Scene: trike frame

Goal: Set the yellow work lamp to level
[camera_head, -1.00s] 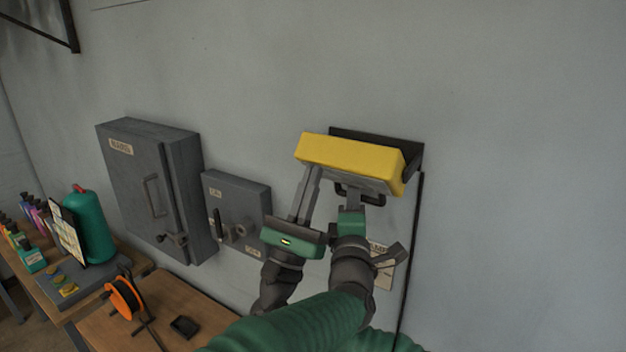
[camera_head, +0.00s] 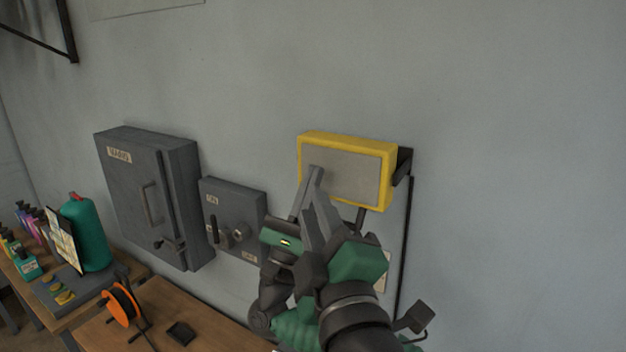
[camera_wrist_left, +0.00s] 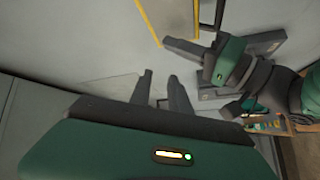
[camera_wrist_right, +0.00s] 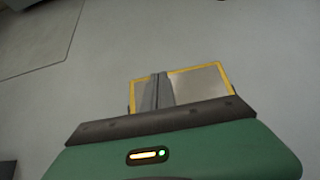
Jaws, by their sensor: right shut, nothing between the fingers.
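The yellow work lamp (camera_head: 347,137) is on a dark wall bracket (camera_head: 403,165). Its grey face points out into the room and looks near upright. My right gripper (camera_head: 312,176) is shut and empty, its fingertips at the left part of the lamp face; the right wrist view shows the shut fingers (camera_wrist_right: 157,88) in front of the lamp (camera_wrist_right: 200,83). My left gripper (camera_head: 320,208) is the lower one, nearer to the camera, below the lamp and partly overlapping the right gripper. The left wrist view shows its fingers (camera_wrist_left: 160,88) apart with nothing between them.
A large grey cabinet (camera_head: 128,195) and a smaller grey box (camera_head: 222,210) are on the wall to the left. A bench (camera_head: 205,335) below holds an orange reel (camera_head: 122,306); a green bottle (camera_head: 85,235) stands farther left. The wall right of the lamp is clear.

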